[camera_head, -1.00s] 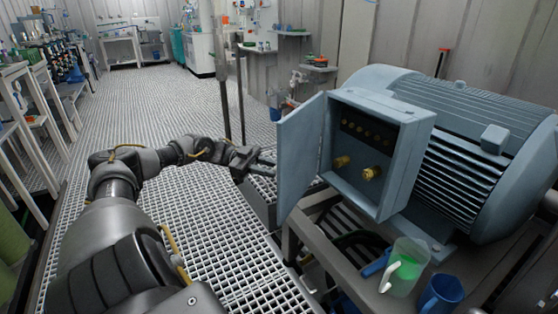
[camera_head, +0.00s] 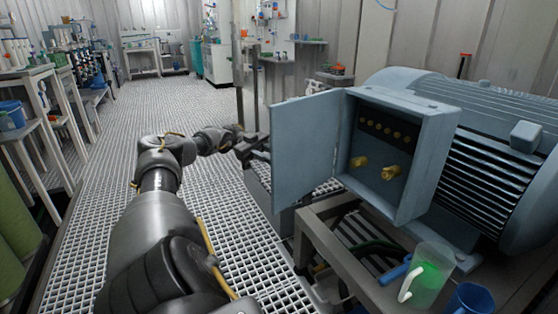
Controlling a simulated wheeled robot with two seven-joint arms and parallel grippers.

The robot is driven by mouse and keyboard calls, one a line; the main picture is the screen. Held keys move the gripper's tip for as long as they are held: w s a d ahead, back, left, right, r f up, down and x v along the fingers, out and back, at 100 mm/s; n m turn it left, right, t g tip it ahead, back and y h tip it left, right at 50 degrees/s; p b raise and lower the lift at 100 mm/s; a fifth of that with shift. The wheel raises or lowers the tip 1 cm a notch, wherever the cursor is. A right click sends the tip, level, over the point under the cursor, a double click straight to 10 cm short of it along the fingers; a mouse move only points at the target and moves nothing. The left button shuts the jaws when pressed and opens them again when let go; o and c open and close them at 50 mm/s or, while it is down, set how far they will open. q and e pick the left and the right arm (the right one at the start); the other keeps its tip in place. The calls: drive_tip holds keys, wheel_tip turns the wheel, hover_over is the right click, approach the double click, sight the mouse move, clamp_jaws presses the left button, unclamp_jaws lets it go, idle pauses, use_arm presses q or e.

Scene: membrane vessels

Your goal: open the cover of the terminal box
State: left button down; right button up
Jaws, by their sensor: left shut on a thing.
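The terminal box (camera_head: 412,178) is a blue-grey metal box on the side of a large motor (camera_head: 485,150). Its cover (camera_head: 308,148) is hinged on the box's left side and stands wide open, swung out to the left. Inside the box are a dark strip with a row of round terminals (camera_head: 388,129) and two brass fittings (camera_head: 391,172). My left gripper (camera_head: 262,150) is at the cover's free left edge and shut on it; the fingertips are small and partly hidden there. My right gripper is not in view.
The motor stands on a grey metal frame (camera_head: 325,237). A clear jug with green liquid (camera_head: 429,275) and a blue cup (camera_head: 472,299) stand in front of the box. Shelves (camera_head: 30,75) line the left side; the grating floor between is clear.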

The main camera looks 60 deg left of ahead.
use_arm(q)
drive_tip(key=shift+a, duration=0.1)
idle(0.3)
drive_tip(key=c, duration=1.2)
unclamp_jaws()
drive_tip(key=shift+o, duration=0.2)
